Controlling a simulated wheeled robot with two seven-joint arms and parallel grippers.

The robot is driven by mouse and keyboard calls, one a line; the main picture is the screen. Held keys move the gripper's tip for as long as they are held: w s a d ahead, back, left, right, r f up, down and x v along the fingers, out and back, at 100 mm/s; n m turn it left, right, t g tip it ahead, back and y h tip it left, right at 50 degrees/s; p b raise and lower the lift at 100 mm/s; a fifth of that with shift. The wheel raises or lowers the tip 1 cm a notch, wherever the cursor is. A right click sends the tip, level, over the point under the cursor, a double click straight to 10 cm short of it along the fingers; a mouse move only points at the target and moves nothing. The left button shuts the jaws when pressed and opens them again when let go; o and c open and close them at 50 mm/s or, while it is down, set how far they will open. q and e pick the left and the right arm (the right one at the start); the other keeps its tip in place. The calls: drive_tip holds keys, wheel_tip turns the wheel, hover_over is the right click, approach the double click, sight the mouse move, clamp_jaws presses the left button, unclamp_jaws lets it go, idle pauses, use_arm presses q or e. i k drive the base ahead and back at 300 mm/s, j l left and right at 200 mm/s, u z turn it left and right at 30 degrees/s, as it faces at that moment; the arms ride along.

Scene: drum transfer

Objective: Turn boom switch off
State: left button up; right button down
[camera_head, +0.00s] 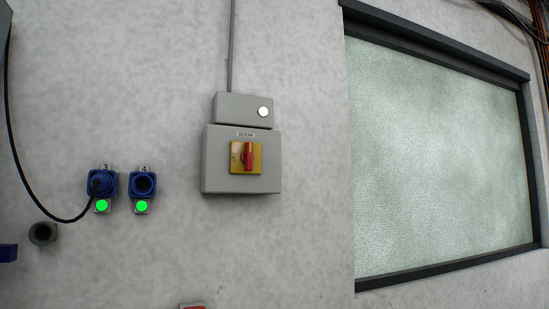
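The boom switch is a red rotary handle (248,156) on a yellow plate (236,157), on the front of a grey box (214,178) on the wall. A label reading "BOOM" (245,134) sits above the plate. The red handle stands upright. A smaller grey box (235,108) with a round white lamp or button (263,112) is mounted directly above. Neither of my grippers is in view.
Left of the box are two blue sockets marked 3 (103,183) and 4 (143,184), each above a green light. A black cable (22,180) runs to socket 3. A framed window (440,155) fills the right. The wall around the switch box is clear.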

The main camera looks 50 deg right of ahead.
sight(247, 157)
drive_tip(key=z, duration=1.6)
